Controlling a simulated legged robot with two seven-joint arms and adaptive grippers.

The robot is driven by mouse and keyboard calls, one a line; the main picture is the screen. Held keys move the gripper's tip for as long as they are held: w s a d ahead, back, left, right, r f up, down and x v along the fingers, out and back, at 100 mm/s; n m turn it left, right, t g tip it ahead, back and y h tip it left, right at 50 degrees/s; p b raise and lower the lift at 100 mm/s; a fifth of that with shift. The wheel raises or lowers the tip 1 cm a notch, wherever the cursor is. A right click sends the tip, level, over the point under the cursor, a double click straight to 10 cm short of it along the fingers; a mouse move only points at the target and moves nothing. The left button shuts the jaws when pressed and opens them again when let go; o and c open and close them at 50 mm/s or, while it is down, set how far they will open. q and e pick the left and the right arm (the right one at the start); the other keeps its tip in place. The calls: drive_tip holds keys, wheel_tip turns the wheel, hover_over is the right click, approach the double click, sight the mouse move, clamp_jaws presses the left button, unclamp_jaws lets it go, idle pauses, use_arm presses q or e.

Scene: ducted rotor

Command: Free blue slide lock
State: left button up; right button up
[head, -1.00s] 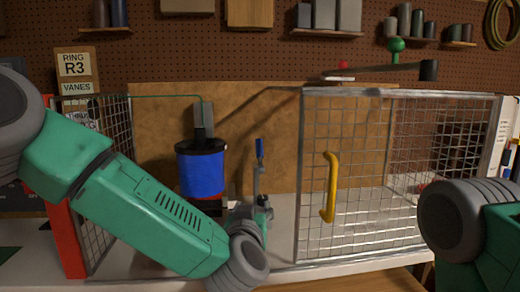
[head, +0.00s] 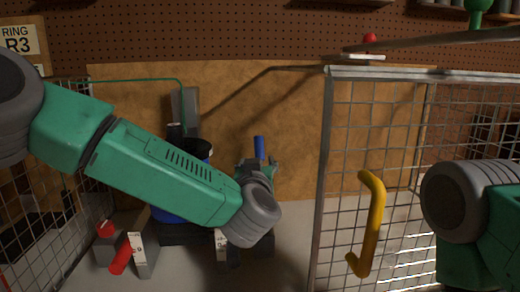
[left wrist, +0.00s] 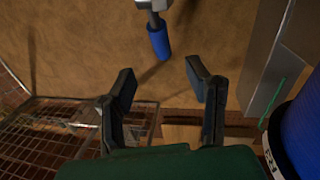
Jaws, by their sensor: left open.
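The blue slide lock shows as a blue handle (head: 259,148) standing upright just beyond my left wrist in the head view. In the left wrist view the blue handle (left wrist: 158,38) extends from a grey metal piece (left wrist: 150,5) at the top edge. My left gripper (left wrist: 160,82) is open and empty. The handle lies ahead of its fingertips, roughly centred between them and apart from both. In the head view my left wrist hides most of the gripper and the lock's base. My right arm is at the right edge; its gripper is out of view.
A wire-mesh door with a yellow handle (head: 370,225) stands right of my left arm. A blue drum (left wrist: 302,125) is right of the gripper, partly behind my arm in the head view. A red handle (head: 121,258) is at lower left. Mesh (head: 60,225) lines the left side.

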sight(259, 153)
use_arm(q)
drive_tip(key=w, duration=1.1)
drive_tip(key=shift+w+d+f, duration=0.1)
drive_tip(key=shift+w+d, duration=0.1)
drive_tip(key=shift+d, duration=0.1)
clamp_jaws()
